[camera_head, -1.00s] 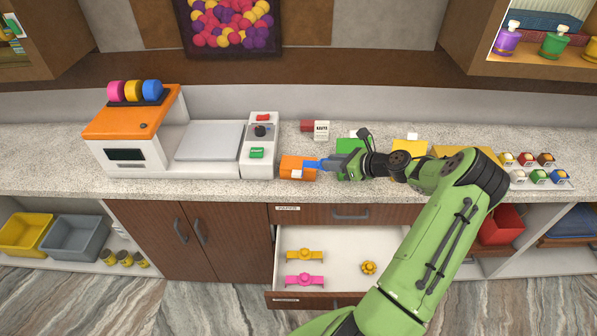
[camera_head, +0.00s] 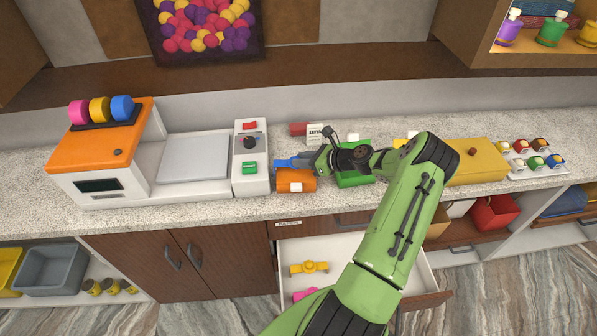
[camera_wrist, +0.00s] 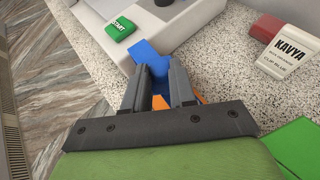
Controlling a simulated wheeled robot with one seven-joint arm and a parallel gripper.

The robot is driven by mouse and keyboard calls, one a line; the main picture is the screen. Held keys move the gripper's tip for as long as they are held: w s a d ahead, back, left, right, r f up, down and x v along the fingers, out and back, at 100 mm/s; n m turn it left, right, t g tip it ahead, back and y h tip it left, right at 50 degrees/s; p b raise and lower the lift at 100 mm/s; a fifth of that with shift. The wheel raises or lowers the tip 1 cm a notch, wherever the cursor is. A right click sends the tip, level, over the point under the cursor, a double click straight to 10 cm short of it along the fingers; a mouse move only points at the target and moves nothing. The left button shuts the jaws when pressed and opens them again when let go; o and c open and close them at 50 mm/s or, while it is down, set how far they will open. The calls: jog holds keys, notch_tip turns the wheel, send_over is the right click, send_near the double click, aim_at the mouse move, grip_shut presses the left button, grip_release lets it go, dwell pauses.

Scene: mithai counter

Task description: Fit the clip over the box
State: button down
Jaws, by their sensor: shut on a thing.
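The orange box (camera_head: 295,181) lies on the counter beside the white control panel, with a small white label on its front. My gripper (camera_head: 308,163) is shut on a blue clip (camera_head: 288,163), which shows over the box's upper back edge in the head view. I cannot tell whether clip and box touch. In the wrist view the blue clip (camera_wrist: 147,52) sticks out past the fingertips (camera_wrist: 163,78). There the orange box (camera_wrist: 160,103) is mostly hidden behind the fingers.
A green box (camera_head: 354,178) lies right of the orange one, under my arm. A white card reading KAVYA (camera_wrist: 290,55) stands behind. The control panel (camera_head: 251,180) is close on the left. Below, an open drawer (camera_head: 350,262) holds a yellow clip (camera_head: 309,268) and a pink clip (camera_head: 305,294).

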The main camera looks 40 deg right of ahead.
aim_at(302, 176)
jog(key=f, duration=0.4)
jog(key=shift+w+f, duration=0.2)
jog(key=shift+w, duration=0.1)
jog(key=shift+f, duration=0.3)
jog(key=shift+s, duration=0.1)
jog(key=shift+f, duration=0.2)
jog(key=c, duration=0.9)
grip_release()
